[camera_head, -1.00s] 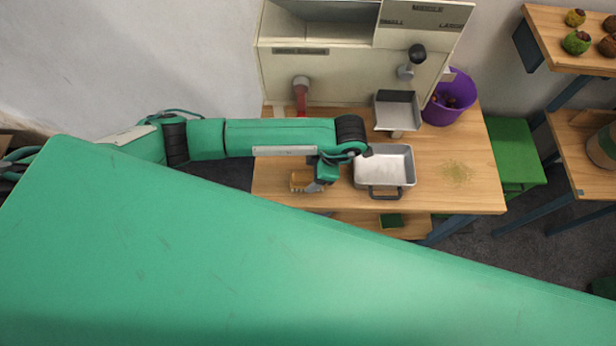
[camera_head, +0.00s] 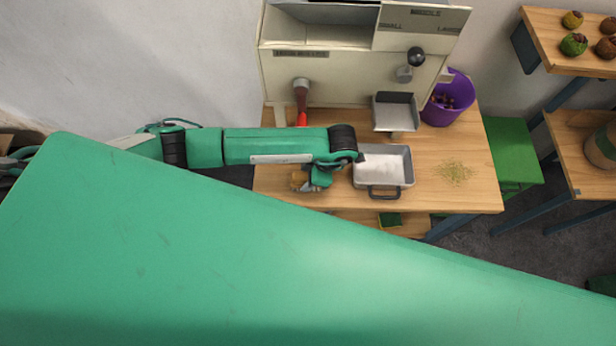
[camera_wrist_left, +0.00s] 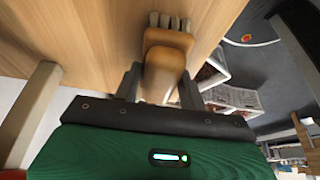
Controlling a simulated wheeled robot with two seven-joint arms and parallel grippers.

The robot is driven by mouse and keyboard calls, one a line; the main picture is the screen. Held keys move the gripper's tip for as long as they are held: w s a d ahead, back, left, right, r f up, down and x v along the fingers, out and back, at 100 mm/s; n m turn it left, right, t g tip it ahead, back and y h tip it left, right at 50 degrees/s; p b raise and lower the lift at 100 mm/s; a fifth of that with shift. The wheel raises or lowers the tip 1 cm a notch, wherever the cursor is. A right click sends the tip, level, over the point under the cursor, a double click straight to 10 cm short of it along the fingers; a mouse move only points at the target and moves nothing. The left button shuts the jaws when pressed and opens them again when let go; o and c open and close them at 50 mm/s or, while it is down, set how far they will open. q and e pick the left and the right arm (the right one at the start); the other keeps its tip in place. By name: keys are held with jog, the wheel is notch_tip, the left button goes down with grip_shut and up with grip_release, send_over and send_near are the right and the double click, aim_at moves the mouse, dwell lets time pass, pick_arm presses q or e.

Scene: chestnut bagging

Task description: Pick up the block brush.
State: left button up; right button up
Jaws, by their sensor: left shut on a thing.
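The block brush (camera_head: 297,180) is a small orange-brown wooden brush with pale bristles. It shows at the left front part of the wooden workbench (camera_head: 440,190), partly hidden by my left gripper (camera_head: 308,184). In the left wrist view the brush's wooden body (camera_wrist_left: 165,70) sits between the two fingers of my left gripper (camera_wrist_left: 160,88), and its pale bristle tufts point away from the palm. The left gripper is shut on the brush. I cannot tell whether the brush touches the bench top. My right gripper is not in view.
A metal tray (camera_head: 399,150) with a handle stands right of the brush. A cream machine (camera_head: 350,75) stands behind. A purple bucket (camera_head: 462,90) is at the back right, and fine crumbs (camera_head: 455,172) lie on the bench's right side. A large green surface fills the foreground.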

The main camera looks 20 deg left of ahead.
pick_arm(q)
jog(key=shift+r, duration=0.15)
jog(key=shift+r, duration=0.6)
notch_tip(320, 180, up, 18)
jog(key=b, duration=0.2)
jog(key=shift+r, duration=0.25)
jog(key=o, duration=0.5)
jog(key=shift+c, duration=0.2)
jog(key=c, duration=0.3)
